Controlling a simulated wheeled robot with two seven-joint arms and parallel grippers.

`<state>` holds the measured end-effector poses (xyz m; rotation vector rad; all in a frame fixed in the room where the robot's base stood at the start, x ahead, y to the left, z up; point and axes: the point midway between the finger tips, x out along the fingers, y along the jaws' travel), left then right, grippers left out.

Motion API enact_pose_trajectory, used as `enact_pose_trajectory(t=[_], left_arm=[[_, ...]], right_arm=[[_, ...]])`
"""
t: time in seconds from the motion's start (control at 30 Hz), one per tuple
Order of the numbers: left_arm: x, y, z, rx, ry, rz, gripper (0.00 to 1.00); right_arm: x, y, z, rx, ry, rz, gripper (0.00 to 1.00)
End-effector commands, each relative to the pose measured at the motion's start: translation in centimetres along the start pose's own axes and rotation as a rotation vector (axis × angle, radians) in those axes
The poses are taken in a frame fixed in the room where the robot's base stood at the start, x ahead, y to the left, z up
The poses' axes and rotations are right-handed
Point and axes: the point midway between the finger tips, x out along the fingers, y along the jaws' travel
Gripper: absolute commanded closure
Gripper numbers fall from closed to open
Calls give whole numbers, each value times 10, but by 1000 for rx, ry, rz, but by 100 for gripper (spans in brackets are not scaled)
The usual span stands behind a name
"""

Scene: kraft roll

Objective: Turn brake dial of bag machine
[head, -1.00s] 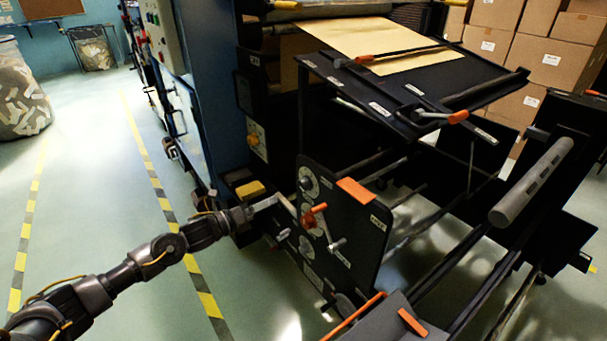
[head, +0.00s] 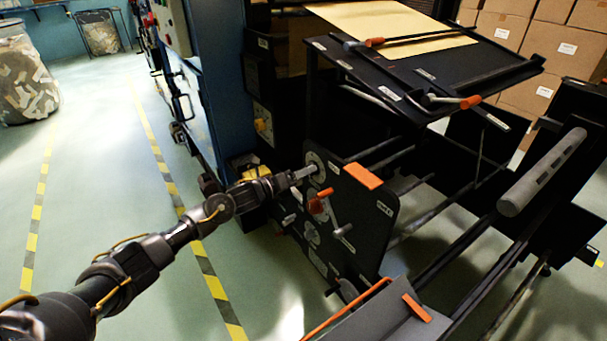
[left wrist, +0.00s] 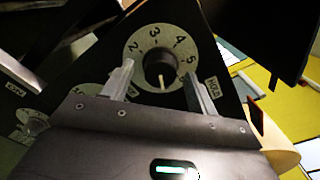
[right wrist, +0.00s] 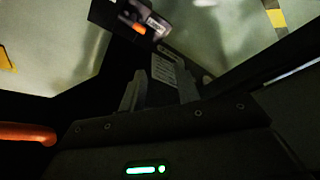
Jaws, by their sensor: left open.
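The brake dial (left wrist: 144,47) is a pale numbered disc on the black side plate (head: 368,212), with a black knob (left wrist: 160,66) in its middle. The knob's pale pointer line points down in the left wrist view. A "HOLD" label (left wrist: 212,88) sits to the right of the dial. My left gripper (left wrist: 158,70) is open, one finger on each side of the knob; I cannot tell whether they touch it. In the head view the left gripper (head: 308,171) covers part of the dial (head: 317,159). My right gripper (right wrist: 160,88) is open and empty, outside the head view.
An orange block (head: 362,175) sits on the plate's top edge. A grey roll (head: 541,172) lies to the right.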

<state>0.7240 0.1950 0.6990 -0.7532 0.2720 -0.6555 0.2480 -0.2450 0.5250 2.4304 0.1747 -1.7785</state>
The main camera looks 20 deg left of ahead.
Motion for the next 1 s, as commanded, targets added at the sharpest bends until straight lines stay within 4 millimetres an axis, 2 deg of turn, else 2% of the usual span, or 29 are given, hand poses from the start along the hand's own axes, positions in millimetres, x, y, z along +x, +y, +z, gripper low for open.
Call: enact_pose_trajectory(t=[0.3,0.63,1.0], left_arm=[[3,0,0,0,0,0,42],[2,0,0,0,0,0,85],[2,0,0,-68,1,0,86]], right_arm=[[-4,0,-1,0,4,1,68],[-3,1,-1,0,4,2,68],[0,1,0,0,0,2,68]])
